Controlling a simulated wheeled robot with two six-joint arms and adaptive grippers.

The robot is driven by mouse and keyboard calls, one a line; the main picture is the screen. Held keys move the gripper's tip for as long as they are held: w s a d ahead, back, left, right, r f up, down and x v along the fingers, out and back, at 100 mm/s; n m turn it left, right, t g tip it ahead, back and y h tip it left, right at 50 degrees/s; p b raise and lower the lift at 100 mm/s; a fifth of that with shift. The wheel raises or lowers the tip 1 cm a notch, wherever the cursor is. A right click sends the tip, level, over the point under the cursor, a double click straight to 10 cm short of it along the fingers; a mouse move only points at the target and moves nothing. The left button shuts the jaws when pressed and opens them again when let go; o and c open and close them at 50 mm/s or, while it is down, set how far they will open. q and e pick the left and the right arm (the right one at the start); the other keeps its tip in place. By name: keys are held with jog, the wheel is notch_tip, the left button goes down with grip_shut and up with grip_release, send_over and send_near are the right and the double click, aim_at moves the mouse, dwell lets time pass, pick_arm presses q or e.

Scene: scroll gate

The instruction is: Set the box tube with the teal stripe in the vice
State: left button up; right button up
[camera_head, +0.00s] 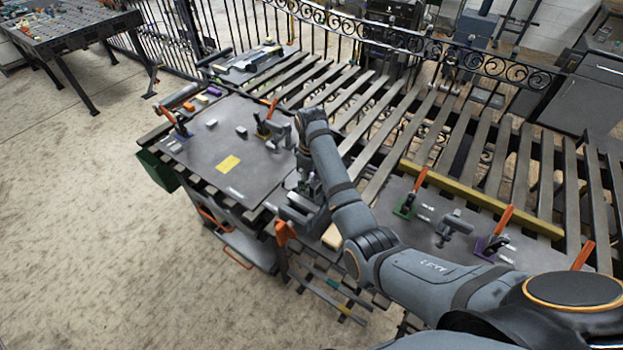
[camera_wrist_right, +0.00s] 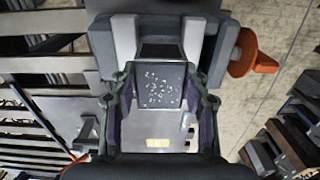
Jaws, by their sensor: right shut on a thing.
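My right gripper (camera_head: 308,188) is low over the grey vice (camera_head: 300,214) at the front edge of the bench. In the right wrist view my right gripper (camera_wrist_right: 162,105) has its fingers on both sides of a dark box-shaped piece with a pale speckled face (camera_wrist_right: 160,88), apparently the box tube, and is shut on it. Its far end lies between the light-grey jaws of the vice (camera_wrist_right: 124,45); I cannot tell whether the jaws touch it. No teal stripe shows on it. The vice has an orange handle (camera_wrist_right: 250,55). My left gripper is not in view.
A grey plate with a yellow label (camera_head: 228,164) lies left of the vice, with orange-handled clamps (camera_head: 178,124) on it. A second plate with clamps (camera_head: 408,203) is at right. Slats and an ornamental fence (camera_head: 440,55) stand behind. Striped bars (camera_head: 335,297) lie below.

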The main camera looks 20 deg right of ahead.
jog(key=shift+f, duration=0.35)
dwell(0.6)
jog(key=shift+f, duration=0.9)
jog(key=o, duration=1.5)
jog(key=shift+c, duration=0.2)
jog(key=shift+r, duration=0.4)
notch_tip(320, 180, up, 7)
jog(key=shift+f, duration=0.1)
